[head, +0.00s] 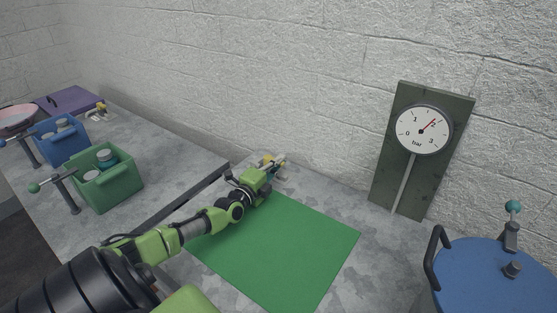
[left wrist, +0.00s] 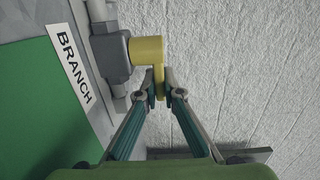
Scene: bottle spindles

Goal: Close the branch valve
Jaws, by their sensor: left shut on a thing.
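The branch valve shows in the left wrist view as a grey body (left wrist: 112,62) with a yellow handle (left wrist: 146,50), beside a white label reading BRANCH (left wrist: 74,64). My left gripper (left wrist: 162,90) is shut on the lower, lever part of the yellow handle. In the head view my left gripper (head: 266,170) reaches to the valve at the back edge of the green mat, and a little yellow (head: 268,159) shows there; the gripper hides most of the valve. My right gripper is not in view.
A blue lidded vessel (head: 480,275) stands front right. The green mat (head: 290,250) is clear. Green (head: 118,187) and blue (head: 66,148) crates with cans stand left.

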